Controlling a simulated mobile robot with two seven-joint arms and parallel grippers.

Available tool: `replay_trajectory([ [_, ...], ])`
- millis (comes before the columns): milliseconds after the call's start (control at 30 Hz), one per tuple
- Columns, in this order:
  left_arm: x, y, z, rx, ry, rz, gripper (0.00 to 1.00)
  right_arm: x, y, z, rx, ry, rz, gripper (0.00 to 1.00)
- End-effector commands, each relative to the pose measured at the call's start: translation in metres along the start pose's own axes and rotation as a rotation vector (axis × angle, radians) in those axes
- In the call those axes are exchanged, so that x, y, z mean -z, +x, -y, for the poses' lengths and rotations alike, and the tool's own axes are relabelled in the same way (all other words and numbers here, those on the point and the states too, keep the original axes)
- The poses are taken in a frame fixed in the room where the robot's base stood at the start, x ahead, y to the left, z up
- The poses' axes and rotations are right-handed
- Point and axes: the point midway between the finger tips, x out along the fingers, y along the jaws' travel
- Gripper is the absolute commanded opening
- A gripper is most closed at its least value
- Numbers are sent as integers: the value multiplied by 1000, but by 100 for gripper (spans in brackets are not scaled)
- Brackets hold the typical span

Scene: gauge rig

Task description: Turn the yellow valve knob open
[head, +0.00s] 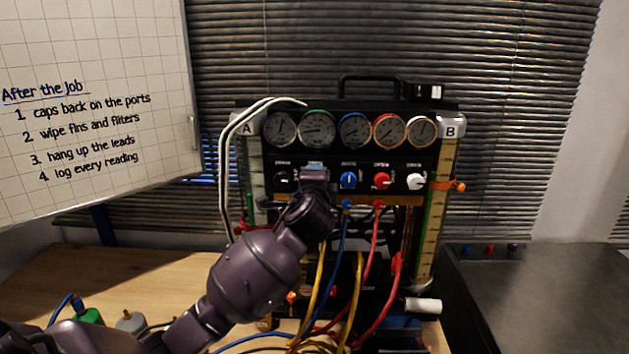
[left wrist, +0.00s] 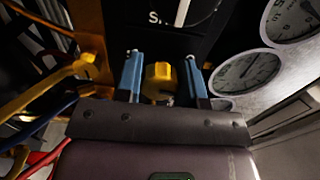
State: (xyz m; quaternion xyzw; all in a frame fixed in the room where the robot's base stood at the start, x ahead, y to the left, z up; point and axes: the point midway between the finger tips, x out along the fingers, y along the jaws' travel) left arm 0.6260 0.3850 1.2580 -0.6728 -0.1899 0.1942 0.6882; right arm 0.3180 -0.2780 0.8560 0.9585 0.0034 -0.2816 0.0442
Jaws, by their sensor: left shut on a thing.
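The yellow valve knob (left wrist: 162,74) shows in the left wrist view between the two blue fingers of my left gripper (left wrist: 163,80). My left gripper is shut on it. In the head view my left gripper (head: 315,167) is up against the panel of the gauge rig (head: 335,110), in the row of knobs, and hides the yellow knob. To its right are a blue knob (head: 348,180), a red knob (head: 381,181) and a white knob (head: 415,181); a black knob (head: 283,180) is to its left. My right gripper is not in view.
Several round gauges (head: 354,130) sit above the knobs. Blue, red and yellow hoses (head: 372,250) hang below the panel, close to my left arm. A whiteboard (head: 90,100) stands at left. Wooden bench top (head: 130,275) is partly clear.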

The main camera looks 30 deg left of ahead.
Motion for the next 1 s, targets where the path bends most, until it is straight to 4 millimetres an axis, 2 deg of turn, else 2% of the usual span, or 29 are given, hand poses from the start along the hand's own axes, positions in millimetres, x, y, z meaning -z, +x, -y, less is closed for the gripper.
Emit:
replay_trajectory([
  [400, 0, 0, -2, -2, -174, 1, 12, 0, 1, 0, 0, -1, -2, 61],
  [933, 0, 0, -2, -3, -195, 1, 12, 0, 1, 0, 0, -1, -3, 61],
  [967, 0, 0, -2, -3, -195, 0, 39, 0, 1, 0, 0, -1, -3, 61],
  [1000, 0, 0, -2, -3, -195, 0, 45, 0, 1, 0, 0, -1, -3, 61],
])
